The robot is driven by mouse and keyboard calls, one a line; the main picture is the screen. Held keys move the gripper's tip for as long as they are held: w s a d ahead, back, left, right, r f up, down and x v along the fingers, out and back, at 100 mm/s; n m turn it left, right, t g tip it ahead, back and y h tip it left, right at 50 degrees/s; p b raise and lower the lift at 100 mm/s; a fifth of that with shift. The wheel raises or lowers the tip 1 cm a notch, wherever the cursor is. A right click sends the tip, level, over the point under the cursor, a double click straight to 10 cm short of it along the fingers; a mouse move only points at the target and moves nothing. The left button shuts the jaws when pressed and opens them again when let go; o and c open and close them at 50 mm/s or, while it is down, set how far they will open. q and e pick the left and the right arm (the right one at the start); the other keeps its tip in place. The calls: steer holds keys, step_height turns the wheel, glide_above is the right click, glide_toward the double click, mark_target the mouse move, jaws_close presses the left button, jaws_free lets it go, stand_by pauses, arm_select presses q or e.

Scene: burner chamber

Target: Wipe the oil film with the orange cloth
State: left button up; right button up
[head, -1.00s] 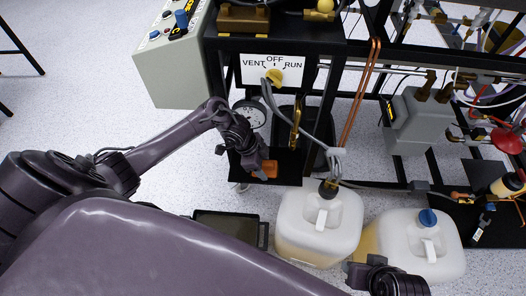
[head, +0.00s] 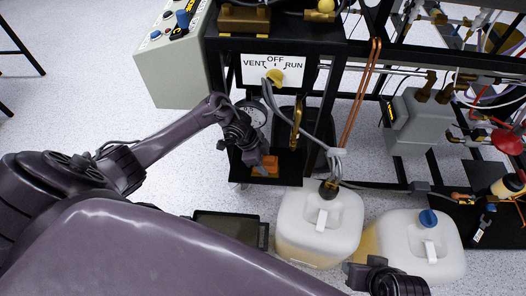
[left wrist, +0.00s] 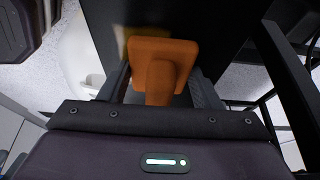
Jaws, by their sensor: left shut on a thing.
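The orange cloth (head: 270,167) is a small pad on the black lower shelf (head: 289,166) of the rack. My left gripper (head: 262,160) is shut on it. In the left wrist view the cloth (left wrist: 165,58) has a wide flat head and a narrow grip between the two fingers of the left gripper (left wrist: 160,82). A yellowish patch (left wrist: 128,40), which looks like the oil film, shows at the cloth's upper left on the dark surface. The cloth hides part of it. My right gripper (head: 375,272) shows in part at the bottom; its jaws are unclear.
A round gauge (head: 252,113) and grey hoses are close to the left gripper. A VENT/OFF/RUN panel (head: 290,72) is above. Two white jugs, one with a dark cap (head: 320,225) and one with a blue cap (head: 415,240), stand on the floor beside a dark tray (head: 228,226).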

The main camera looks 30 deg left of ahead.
arm_select(q)
steer(key=shift+s+d+p, duration=0.1)
steer(key=shift+s+p, duration=0.15)
steer(key=shift+p, duration=0.3)
steer(key=shift+s+d+f+p, duration=0.1)
steer(key=shift+s+d+p, duration=0.2)
steer(key=shift+s, duration=0.25)
steer(key=shift+s+d+p, duration=0.25)
steer(key=shift+s+p, duration=0.35)
steer(key=shift+p, duration=0.15)
steer(key=shift+s, duration=0.1)
steer(key=shift+r+p, duration=0.55)
steer(key=shift+r, duration=0.05)
step_height(320, 180, up, 5)
steer(key=p, duration=0.5)
steer(key=shift+r+p, duration=0.1)
steer(key=shift+p, duration=0.25)
